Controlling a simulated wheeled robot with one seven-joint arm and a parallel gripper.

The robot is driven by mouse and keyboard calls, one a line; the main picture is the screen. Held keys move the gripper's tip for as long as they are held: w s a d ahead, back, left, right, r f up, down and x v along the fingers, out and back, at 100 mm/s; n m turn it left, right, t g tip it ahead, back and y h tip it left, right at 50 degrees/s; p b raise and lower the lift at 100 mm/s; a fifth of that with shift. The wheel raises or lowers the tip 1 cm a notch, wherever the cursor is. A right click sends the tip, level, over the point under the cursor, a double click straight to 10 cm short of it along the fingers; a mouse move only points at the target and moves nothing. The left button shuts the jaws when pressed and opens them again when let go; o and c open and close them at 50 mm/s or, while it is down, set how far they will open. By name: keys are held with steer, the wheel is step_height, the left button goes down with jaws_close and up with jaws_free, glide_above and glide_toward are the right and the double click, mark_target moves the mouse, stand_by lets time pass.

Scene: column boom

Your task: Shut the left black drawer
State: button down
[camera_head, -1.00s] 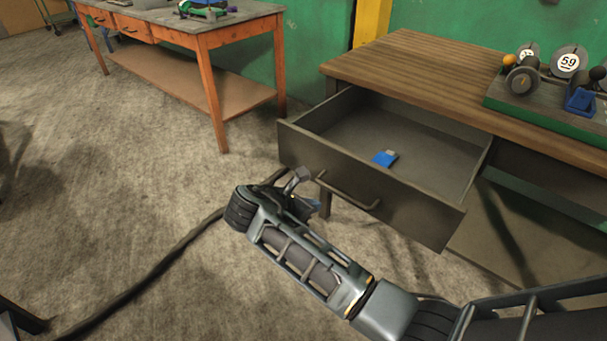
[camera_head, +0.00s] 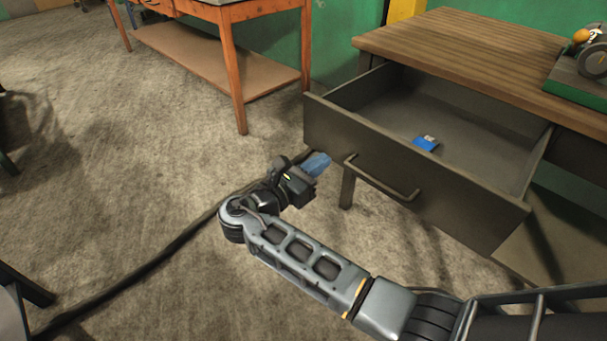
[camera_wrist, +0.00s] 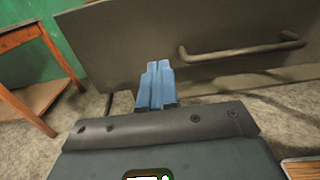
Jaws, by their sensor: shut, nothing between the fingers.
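The black drawer (camera_head: 440,205) stands pulled out from the wood-topped bench, with its bar handle (camera_head: 382,178) on the front. A small blue object (camera_head: 426,144) lies inside it. My gripper (camera_head: 319,163) has blue fingers, shut and empty, in front of the left part of the drawer front. In the wrist view the shut fingers (camera_wrist: 157,84) point at the drawer front (camera_wrist: 130,45), to the left of the handle (camera_wrist: 240,51). I cannot tell whether the fingertips touch the front.
The bench top (camera_head: 460,45) carries a green-edged board (camera_head: 580,88) with items at the right. An orange table (camera_head: 238,75) stands at the back left. A dark cable (camera_head: 150,262) runs across the floor. The floor left of my arm is mostly clear.

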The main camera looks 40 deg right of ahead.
mark_target(346, 145)
steer(key=d, duration=0.6)
steer(key=shift+w+b, duration=0.25)
steer(key=shift+b, duration=0.05)
steer(key=shift+d, duration=0.1)
steer(key=shift+d, duration=0.2)
steer(key=d+p, duration=0.1)
steer(key=d, duration=0.4)
steer(key=d+p, duration=0.1)
steer(key=d, duration=0.4)
steer(key=w+d+p, duration=0.1)
steer(key=d, duration=0.4)
steer(key=d+b, duration=0.1)
steer(key=d, duration=0.4)
steer(key=w+d+b, duration=0.1)
steer(key=d, duration=0.5)
steer(key=d+b, duration=0.1)
steer(key=d, duration=0.5)
steer(key=shift+w+f+b, duration=0.1)
steer(key=shift+w+b, duration=0.15)
steer(key=shift+b, duration=0.15)
steer(key=shift+d+r, duration=0.25)
